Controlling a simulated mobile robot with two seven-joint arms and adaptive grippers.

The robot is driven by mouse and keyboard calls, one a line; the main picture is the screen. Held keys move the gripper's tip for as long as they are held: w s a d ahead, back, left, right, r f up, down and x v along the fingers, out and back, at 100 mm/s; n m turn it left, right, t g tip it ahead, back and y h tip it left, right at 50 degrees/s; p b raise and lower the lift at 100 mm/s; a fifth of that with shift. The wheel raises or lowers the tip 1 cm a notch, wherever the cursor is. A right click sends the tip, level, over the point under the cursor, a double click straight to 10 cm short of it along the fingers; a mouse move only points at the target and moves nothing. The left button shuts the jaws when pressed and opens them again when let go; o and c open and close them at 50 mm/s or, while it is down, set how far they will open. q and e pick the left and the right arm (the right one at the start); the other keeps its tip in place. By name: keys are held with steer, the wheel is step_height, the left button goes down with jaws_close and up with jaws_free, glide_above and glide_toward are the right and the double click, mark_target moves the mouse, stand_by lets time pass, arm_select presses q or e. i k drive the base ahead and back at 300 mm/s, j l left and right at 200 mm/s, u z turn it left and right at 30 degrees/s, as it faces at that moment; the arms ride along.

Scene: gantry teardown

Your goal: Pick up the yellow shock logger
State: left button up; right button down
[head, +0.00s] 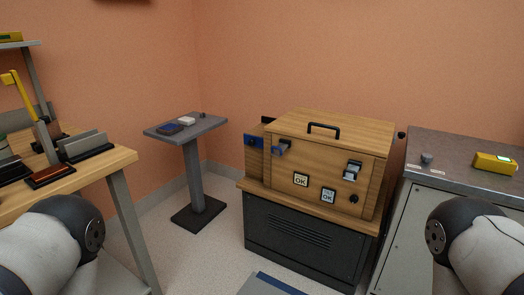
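A yellow box-shaped device (494,164) with a small pale display on top lies on the grey metal top of the cabinet at the far right; it looks like the shock logger. My two arms show only as white and dark links at the bottom left and bottom right. Neither gripper is in view, and nothing touches the yellow device.
A wooden crate (318,150) with a black handle stands on a dark base mid-picture, left of the metal cabinet (445,150). A pedestal table (205,129) and a wooden workbench (118,158) with tools are left.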

mark_target(505, 166)
steer(key=z, duration=1.5)
steer(key=i, duration=0.2)
